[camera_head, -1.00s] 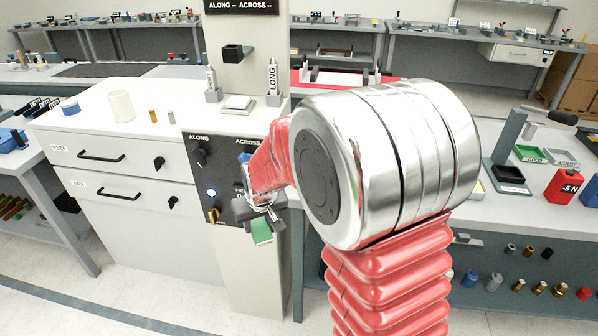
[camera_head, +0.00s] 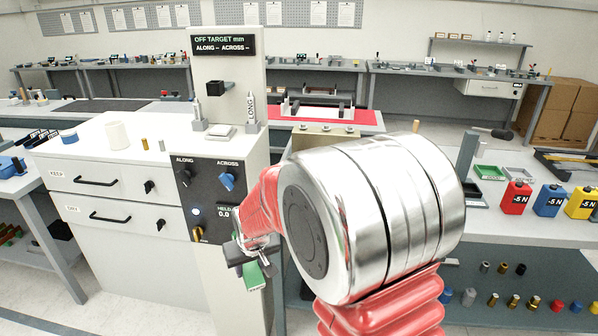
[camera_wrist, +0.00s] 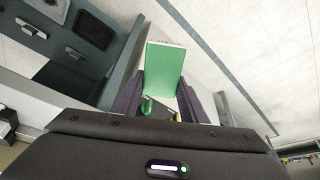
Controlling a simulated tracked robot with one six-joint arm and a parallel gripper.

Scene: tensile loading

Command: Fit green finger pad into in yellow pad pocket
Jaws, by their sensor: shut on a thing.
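My gripper (camera_head: 250,258) is low in front of the white test-machine column in the head view, shut on the green finger pad (camera_head: 255,277). In the wrist view the pad (camera_wrist: 166,68) is a flat green rectangle sticking out beyond the dark fingers of my gripper (camera_wrist: 165,96), which are on either side of its lower part. The pad is clear of any pocket there. I cannot make out a yellow pad pocket in either current view; my large arm joint hides part of the right bench.
The white drawer cabinet (camera_head: 120,215) stands left of the column, with a white cylinder (camera_head: 117,135) on top. Red (camera_head: 515,198), blue (camera_head: 549,201) and yellow (camera_head: 581,203) "-5N" blocks stand on the right bench.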

